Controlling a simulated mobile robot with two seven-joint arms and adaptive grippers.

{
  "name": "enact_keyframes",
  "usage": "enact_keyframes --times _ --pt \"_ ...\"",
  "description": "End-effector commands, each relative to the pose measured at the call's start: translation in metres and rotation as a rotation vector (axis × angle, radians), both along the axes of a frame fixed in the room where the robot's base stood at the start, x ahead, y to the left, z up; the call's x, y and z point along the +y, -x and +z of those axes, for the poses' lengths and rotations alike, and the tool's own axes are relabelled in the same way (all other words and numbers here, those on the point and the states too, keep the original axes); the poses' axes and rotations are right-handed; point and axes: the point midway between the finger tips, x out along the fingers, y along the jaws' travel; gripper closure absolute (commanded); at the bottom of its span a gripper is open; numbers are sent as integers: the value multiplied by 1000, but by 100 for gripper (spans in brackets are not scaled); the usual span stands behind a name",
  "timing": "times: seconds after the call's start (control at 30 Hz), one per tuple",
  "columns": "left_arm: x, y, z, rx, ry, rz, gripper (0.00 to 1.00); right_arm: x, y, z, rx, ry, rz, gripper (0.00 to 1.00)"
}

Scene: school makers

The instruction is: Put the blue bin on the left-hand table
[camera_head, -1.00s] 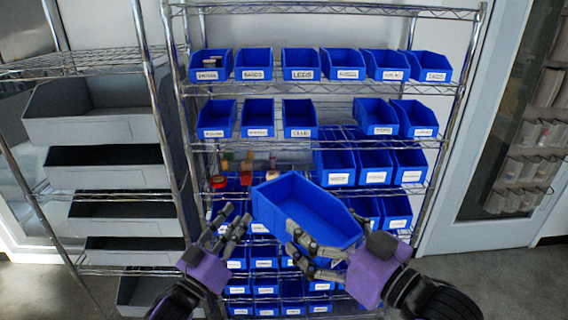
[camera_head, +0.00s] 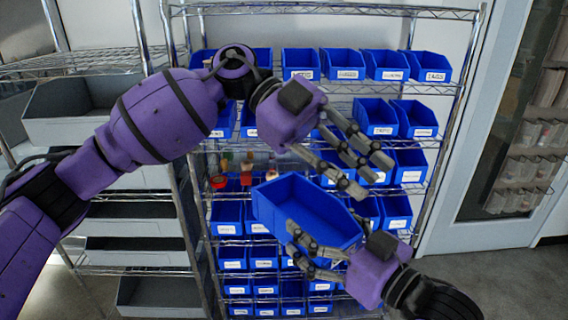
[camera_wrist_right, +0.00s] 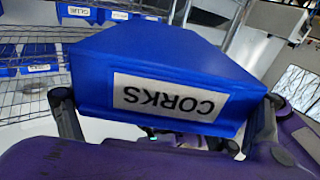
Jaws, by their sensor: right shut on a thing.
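The blue bin (camera_head: 302,208) is held tilted in front of the shelving in the head view. In the right wrist view the bin (camera_wrist_right: 165,55) fills the middle, with a label reading CORKS upside down. My right gripper (camera_head: 296,248) is shut on the bin's near side; its fingers show at both sides of the bin in the wrist view. My left gripper (camera_head: 368,172) is above and to the right of the bin, its fingers spread and empty. The left arm crosses the picture from the left. No table shows in either view.
A wire rack (camera_head: 330,90) full of labelled blue bins stands behind, partly hidden by my left arm. A second rack with grey bins (camera_head: 90,105) stands at left. A glazed door (camera_head: 510,130) is at right. Bare floor (camera_head: 500,285) shows at bottom right.

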Motion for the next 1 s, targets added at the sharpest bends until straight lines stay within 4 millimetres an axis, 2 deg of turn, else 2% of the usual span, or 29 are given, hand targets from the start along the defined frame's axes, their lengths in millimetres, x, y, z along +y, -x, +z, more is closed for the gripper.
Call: enact_keyframes --times 0.1,0.2,0.4,0.53,0.67,0.77,1.0 --pt "17 -1 -23 -167 -312 -21 76 0 0 1 -1 -1 0 42" --pt "41 -14 -33 -284 -546 9 76 0 0 1 -1 -1 0 42" --pt "85 -41 -27 -453 -862 108 76 0 0 1 -1 -1 0 42" --pt "99 -50 -22 -500 -951 149 76 0 0 0 -1 -1 0 42" --pt "103 -52 -28 -511 -975 161 76 0 0 0 -1 -1 0 42" --pt "103 -52 -41 -510 -973 159 76 0 0 0 -1 -1 0 42" --pt "103 -51 -87 -508 -970 157 76 0 0 0 -1 -1 0 42"
